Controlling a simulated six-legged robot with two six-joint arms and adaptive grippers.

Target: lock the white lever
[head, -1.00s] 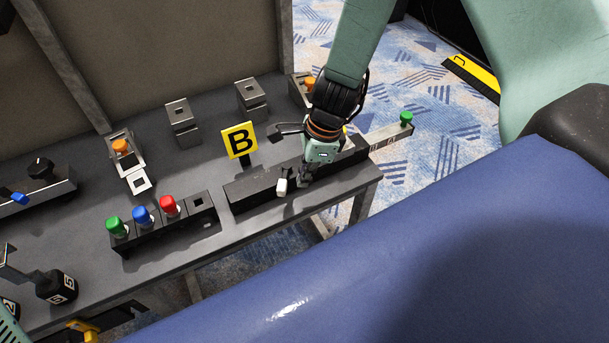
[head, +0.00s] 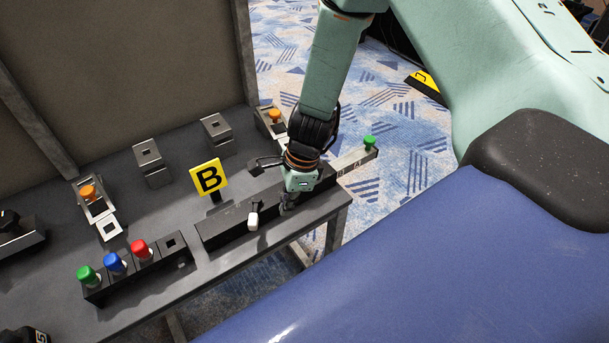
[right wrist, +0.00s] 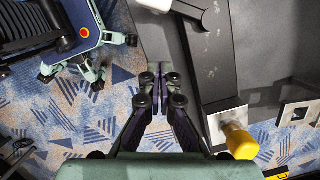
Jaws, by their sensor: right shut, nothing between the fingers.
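The white lever (head: 253,219) sits at the front side of a long dark block (head: 226,229) on the grey table. In the right wrist view the white lever (right wrist: 155,4) is at the top edge, partly cut off, joined to a pivot on the block. My right gripper (head: 287,205) is just right of the lever, beside the block's front, with a small gap between them. In the right wrist view my right gripper (right wrist: 160,88) is shut with nothing held, below the lever and apart from it. My left gripper is out of view.
A yellow "B" sign (head: 209,179) stands behind the block. Green (head: 88,274), blue and red knobs stand in a rack at the left. A yellow knob (right wrist: 240,142) is at the block's right end. A bar with a green knob (head: 369,142) extends right. Carpet lies beyond the table edge.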

